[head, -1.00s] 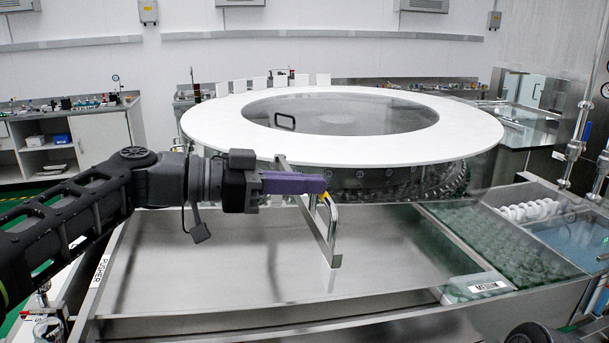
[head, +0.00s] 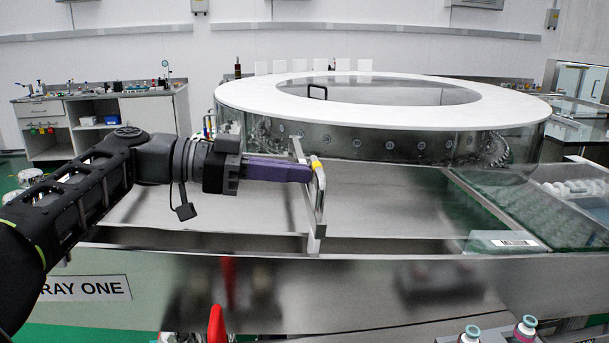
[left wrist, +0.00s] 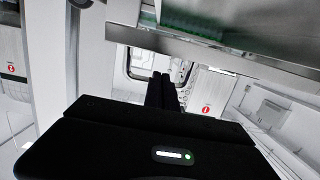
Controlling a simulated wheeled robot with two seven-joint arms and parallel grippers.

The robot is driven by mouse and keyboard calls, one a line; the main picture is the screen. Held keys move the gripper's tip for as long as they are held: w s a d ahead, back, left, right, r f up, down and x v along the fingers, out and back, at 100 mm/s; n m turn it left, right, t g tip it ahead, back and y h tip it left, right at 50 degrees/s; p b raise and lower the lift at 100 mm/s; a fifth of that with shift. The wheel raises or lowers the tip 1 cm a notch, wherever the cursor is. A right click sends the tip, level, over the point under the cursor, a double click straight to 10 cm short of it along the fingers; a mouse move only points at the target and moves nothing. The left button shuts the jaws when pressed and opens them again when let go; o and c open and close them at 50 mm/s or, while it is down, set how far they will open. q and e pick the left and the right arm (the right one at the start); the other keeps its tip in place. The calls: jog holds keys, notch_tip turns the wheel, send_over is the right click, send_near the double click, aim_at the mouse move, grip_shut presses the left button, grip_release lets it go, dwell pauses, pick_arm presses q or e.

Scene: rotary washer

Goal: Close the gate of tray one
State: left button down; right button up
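Tray one is the flat steel tray (head: 385,205) in front of the round washer, with a "TRAY ONE" label (head: 85,288) at the front left. A narrow metal bar with an upright looped handle (head: 320,195), seemingly the gate, lies across the tray from back to front. My left gripper (head: 308,170) has purple fingers that reach in from the left to the top of this handle, by a yellow mark. In the left wrist view the dark fingers (left wrist: 161,88) are close together in front of a metal loop (left wrist: 130,62). Whether they grip it is unclear. My right gripper is out of view.
The washer has a white ring top (head: 400,116) and clear wall behind the tray. A section full of glass vials (head: 515,208) adjoins at the right. A red part (head: 216,325) and capped bottles (head: 525,328) stand at the front. A side bench (head: 100,118) is at the back left.

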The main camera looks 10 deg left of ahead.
pick_arm(q)
jog(key=shift+s+d+f, duration=0.1)
jog(key=shift+d+f, duration=0.05)
jog(key=shift+d, duration=0.2)
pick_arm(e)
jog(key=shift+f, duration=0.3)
